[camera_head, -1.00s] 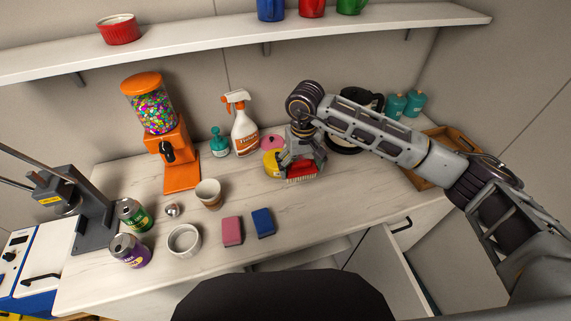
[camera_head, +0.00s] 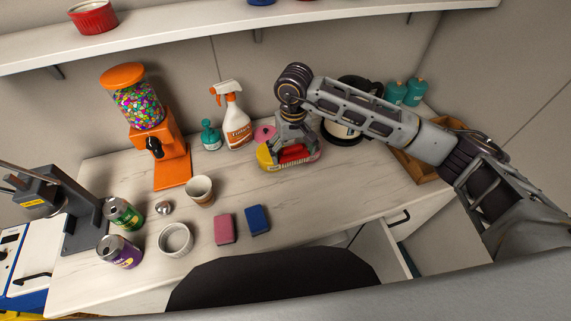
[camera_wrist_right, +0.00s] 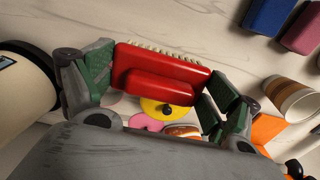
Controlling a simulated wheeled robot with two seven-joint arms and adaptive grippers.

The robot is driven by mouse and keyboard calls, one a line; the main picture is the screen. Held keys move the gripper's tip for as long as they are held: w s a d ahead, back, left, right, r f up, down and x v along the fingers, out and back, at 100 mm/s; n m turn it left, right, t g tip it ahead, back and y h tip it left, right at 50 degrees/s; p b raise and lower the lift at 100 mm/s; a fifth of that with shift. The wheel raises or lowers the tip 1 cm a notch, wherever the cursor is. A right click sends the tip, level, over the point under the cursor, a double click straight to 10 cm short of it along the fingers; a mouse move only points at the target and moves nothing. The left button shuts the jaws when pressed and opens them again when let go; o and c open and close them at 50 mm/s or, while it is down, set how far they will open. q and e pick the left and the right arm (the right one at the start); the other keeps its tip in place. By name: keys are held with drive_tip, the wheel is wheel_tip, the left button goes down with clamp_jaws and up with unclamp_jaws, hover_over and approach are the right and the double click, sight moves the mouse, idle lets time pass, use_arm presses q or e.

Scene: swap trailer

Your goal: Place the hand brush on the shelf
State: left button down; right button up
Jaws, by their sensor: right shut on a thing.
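The hand brush has a red body and pale bristles. In the right wrist view the red hand brush (camera_wrist_right: 163,74) lies across between the two fingers of my right gripper (camera_wrist_right: 158,88). In the head view the brush (camera_head: 294,153) shows below my right gripper (camera_head: 296,142), which is shut on it, over the back of the worktop. Whether the bristles touch anything is hard to tell. The white shelf (camera_head: 190,35) runs along the wall above. My left gripper is not in view.
A yellow object (camera_head: 264,157) and a pink one (camera_head: 264,133) sit close by the brush. A spray bottle (camera_head: 237,128), teal pump bottle (camera_head: 210,137) and orange candy dispenser (camera_head: 170,155) stand left. A red bowl (camera_head: 93,17) is on the shelf; its middle looks clear.

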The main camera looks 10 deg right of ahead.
drive_tip(key=shift+s, duration=0.1)
idle(0.4)
drive_tip(key=p, duration=0.1)
hover_over(291, 178)
drive_tip(key=shift+s+f, duration=0.1)
drive_tip(key=shift+f, duration=3.05)
drive_tip(key=shift+f, duration=0.1)
drive_tip(key=shift+f+p, duration=0.65)
drive_tip(key=shift+f, duration=1.1)
drive_tip(key=shift+f, duration=0.15)
drive_tip(key=o, duration=0.8)
